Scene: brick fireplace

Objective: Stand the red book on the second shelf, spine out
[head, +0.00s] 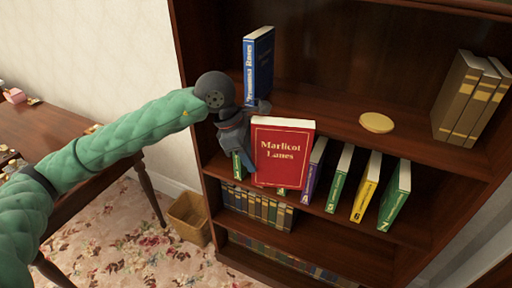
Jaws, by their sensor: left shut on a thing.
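My left gripper (247,128) is shut on the red book (283,154), at its left side. The book's front cover, lettered "Marlicot Lanes" in gold, faces me. It is held upright in front of the bookcase (190,85), overlapping the edge of the shelf with the blue book and the books below. Whether it touches anything is not clear. On the shelf below the blue book stand a purple book (313,172), a green book (339,180), a yellow book (366,188) and another green book (395,197). Part of this row is hidden behind the red book. My right gripper is out of view.
A blue book (259,65), a tan disc (377,123) and brown volumes (457,97) are on the upper shelf, with bare room between. A wicker basket (189,219) and wooden table (75,130) stand left.

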